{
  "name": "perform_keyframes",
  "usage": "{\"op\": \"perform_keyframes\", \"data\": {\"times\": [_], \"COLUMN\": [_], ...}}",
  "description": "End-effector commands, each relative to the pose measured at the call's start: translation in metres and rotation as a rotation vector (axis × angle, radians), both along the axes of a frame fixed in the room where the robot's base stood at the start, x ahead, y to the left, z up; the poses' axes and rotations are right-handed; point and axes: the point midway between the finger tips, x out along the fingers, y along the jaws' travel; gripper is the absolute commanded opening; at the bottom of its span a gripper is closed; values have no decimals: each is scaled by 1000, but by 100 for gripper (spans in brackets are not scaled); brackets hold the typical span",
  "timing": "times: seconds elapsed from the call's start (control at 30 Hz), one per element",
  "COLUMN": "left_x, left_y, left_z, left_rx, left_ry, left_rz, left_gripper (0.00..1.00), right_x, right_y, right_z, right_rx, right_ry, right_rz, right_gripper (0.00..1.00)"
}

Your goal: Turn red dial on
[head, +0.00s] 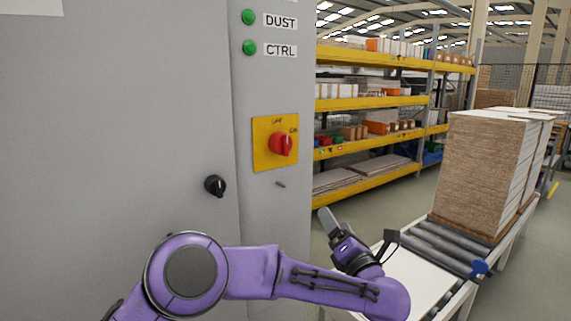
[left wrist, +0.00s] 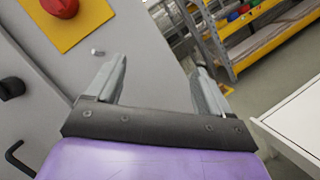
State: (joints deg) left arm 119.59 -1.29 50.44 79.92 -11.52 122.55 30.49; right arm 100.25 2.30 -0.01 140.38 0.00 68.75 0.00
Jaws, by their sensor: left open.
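The red dial (head: 280,143) sits on a yellow plate (head: 262,158) with "OFF" and "ON" marks, on the grey cabinet face. Its handle is tilted. In the left wrist view the red dial (left wrist: 60,6) shows only partly, at the top left on its yellow plate (left wrist: 88,20). My left gripper (head: 358,222) is below and to the right of the dial in the head view, apart from it. In the left wrist view my left gripper (left wrist: 158,72) is open with nothing between its fingers. My right gripper is not in view.
The grey cabinet (head: 150,100) also bears a black knob (head: 215,185), a small stud (head: 281,184) and two green buttons (head: 249,47). At right are a roller conveyor (head: 440,245) with stacked boards (head: 485,165) and a white table (head: 415,280). Yellow shelving (head: 370,102) stands behind.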

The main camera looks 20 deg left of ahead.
Motion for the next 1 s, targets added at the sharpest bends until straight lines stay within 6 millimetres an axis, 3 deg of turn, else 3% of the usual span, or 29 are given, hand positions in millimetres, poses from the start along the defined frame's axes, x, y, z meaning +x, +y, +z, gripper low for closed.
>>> {"op": "perform_keyframes", "data": {"times": [0.03,0.1,0.23,0.37,0.73,1.0], "left_x": [-2,-13,-30,-28,15,25], "left_y": [6,19,36,50,114,128], "left_z": [58,116,164,176,176,173], "left_rx": [-212,-488,-788,-861,-854,-850], "left_ry": [-157,-337,-512,-548,-544,-546], "left_rz": [64,143,232,258,257,252], "left_gripper": [81,81,81,81,81,81], "right_x": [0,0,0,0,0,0], "right_y": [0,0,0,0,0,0], "right_z": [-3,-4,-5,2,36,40], "right_rx": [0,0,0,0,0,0], "right_ry": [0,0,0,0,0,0], "right_rz": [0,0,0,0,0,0], "right_gripper": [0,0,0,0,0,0]}}
